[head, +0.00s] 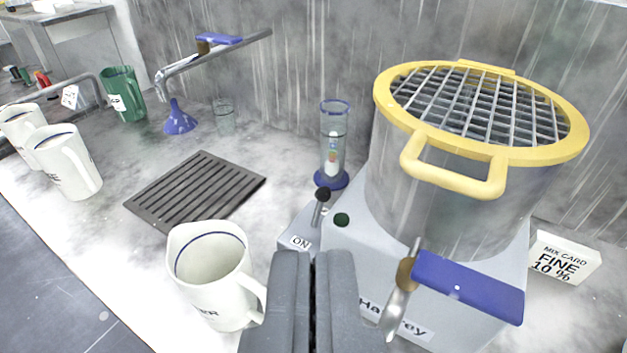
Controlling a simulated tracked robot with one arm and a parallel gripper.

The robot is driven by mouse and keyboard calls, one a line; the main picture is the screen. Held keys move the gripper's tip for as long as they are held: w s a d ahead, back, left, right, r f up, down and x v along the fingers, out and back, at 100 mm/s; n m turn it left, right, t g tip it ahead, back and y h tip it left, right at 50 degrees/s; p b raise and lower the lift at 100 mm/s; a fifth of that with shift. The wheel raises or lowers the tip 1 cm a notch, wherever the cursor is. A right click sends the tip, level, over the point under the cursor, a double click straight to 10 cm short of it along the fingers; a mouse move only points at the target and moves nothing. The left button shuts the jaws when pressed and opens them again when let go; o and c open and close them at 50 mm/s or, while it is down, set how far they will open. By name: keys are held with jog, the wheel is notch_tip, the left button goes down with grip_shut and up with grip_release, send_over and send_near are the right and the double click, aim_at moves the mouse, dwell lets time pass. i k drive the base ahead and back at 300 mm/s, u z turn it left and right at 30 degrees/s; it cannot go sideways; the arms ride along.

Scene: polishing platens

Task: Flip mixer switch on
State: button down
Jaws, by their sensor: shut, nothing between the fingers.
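The mixer is a grey box (345,240) with a large metal pot (420,195) on top, covered by a yellow-rimmed grille (480,105). Its switch (320,205) is a short metal lever with a black knob, standing on the box's left part above a label (300,243) reading "ON". A dark green round button or lamp (342,220) sits just right of the lever. My gripper (313,258) is shut and empty, in front of the switch and below it in the picture. I cannot tell how far the fingertips are from the lever.
A white jug (212,270) stands close left of my gripper. A blue-handled tap (465,287) juts from the mixer's front at right. A glass cylinder (333,145) stands behind the switch. A dark slotted drain grate (197,188) lies left. A mix card (562,258) stands right.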

aim_at(323, 194)
jog(key=k, duration=1.15)
jog(key=u, duration=0.45)
jog(key=i, duration=2.1)
jog(key=z, duration=0.9)
